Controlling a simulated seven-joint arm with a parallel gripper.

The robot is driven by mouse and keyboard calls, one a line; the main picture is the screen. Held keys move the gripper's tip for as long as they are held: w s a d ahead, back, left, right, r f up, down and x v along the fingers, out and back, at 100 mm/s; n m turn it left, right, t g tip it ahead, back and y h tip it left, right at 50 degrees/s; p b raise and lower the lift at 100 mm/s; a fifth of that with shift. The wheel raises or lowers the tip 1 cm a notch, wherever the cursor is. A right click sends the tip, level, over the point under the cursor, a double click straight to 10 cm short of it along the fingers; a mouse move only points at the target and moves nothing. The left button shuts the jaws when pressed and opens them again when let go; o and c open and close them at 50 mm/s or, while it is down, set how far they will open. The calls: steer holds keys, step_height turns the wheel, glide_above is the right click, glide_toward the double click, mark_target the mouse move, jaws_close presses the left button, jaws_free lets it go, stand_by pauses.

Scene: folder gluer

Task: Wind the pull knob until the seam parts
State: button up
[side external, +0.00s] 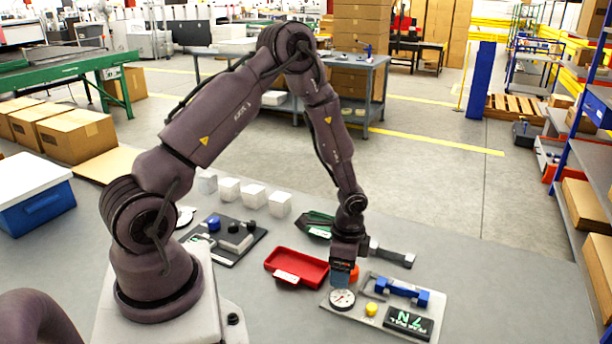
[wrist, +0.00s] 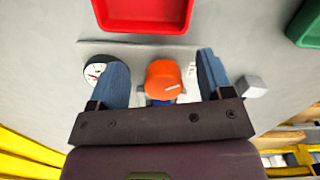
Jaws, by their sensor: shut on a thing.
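The orange pull knob (wrist: 163,78) sits between the two blue fingers of my gripper (wrist: 164,62), with a short white mark on its top. In the side view the knob (side external: 354,274) shows just right of my gripper (side external: 342,279), which is low over the light grey test plate (side external: 433,300). My gripper is shut on the knob, though finger contact is not clear in the wrist view. A white dial gauge (side external: 342,299) is beside it. The plate also carries a blue clamp (side external: 403,291), a yellow button (side external: 371,309) and a dark readout showing 7 N (side external: 408,321). The seam cannot be made out.
A red tray (side external: 297,268) lies left of the plate, and a green tray (side external: 318,224) lies behind. A dark-handled tool (side external: 392,256) lies close behind the plate. A dark panel with knobs (side external: 225,238) and several white boxes (side external: 254,196) are farther left.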

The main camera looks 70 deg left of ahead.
steer(key=n, duration=0.2)
steer(key=w+d+n, duration=0.1)
steer(key=n, duration=0.3)
steer(key=shift+w+d+f+n+t, duration=0.1)
steer(key=shift+w+d+n+t, duration=0.1)
steer(key=shift+w+n+t, duration=0.2)
steer(key=n, duration=0.8)
steer(key=shift+n, duration=0.4)
steer(key=n, duration=0.2)
steer(key=shift+s+a+n, duration=0.15)
steer(key=shift+a+n, duration=0.05)
steer(key=shift+n, duration=0.2)
steer(key=n, duration=0.5)
steer(key=shift+s+a+n, duration=0.1)
steer(key=shift+a+n, duration=0.05)
steer(key=shift+n, duration=0.25)
step_height(320, 180, up, 14)
steer(key=s+d+r+m+t, duration=0.1)
steer(key=s+d+r+m, duration=0.2)
steer(key=s+r+m, duration=0.3)
steer(key=s+d+r+m+t, duration=0.1)
steer(key=s+d+r+m, duration=0.2)
steer(key=s+r+m, duration=0.3)
steer(key=shift+s+d+r+m+t, duration=0.4)
steer(key=shift+r+m, duration=1.2)
steer(key=shift+m, duration=0.7)
